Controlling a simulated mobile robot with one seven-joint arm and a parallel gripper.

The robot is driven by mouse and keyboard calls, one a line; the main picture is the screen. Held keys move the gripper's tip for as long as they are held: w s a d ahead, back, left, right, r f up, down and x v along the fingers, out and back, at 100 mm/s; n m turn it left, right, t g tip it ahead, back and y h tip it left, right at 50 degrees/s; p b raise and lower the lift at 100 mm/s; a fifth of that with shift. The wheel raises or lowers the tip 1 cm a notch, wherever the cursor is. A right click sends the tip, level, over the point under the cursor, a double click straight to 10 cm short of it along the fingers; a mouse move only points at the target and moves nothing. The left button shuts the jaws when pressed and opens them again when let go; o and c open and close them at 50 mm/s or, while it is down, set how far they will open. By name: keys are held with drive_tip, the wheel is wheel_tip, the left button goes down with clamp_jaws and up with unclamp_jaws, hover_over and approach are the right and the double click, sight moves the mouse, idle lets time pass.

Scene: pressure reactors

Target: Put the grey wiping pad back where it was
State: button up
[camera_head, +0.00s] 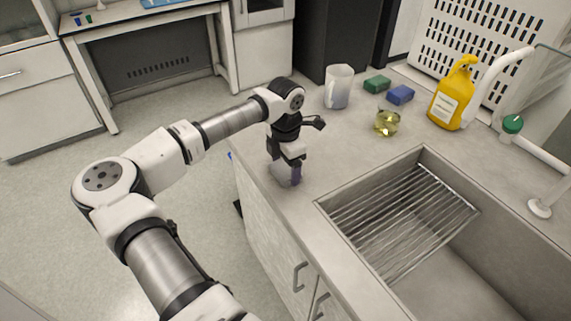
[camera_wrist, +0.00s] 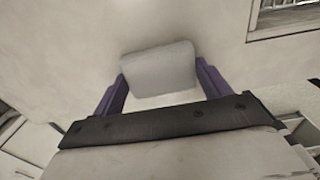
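My gripper (camera_head: 288,176) is low over the left part of the counter, near its front edge and left of the sink. The grey wiping pad (camera_wrist: 158,68) is between the two purple fingers of my gripper (camera_wrist: 160,82) in the wrist view, with a finger against each side. In the head view the pad (camera_head: 280,174) shows as a pale grey block at the fingers, partly covered by them. I cannot tell whether it touches the counter.
A sink (camera_head: 455,245) with a wire rack (camera_head: 405,215) lies to the right. A white jug (camera_head: 338,88), green sponge (camera_head: 377,83), blue sponge (camera_head: 400,95), yellow-liquid beaker (camera_head: 387,123) and yellow bottle (camera_head: 452,95) stand behind. The counter between my gripper and the beaker is clear.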

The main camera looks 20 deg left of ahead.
drive_tip(key=o, duration=0.5)
drive_tip(key=shift+c, duration=0.2)
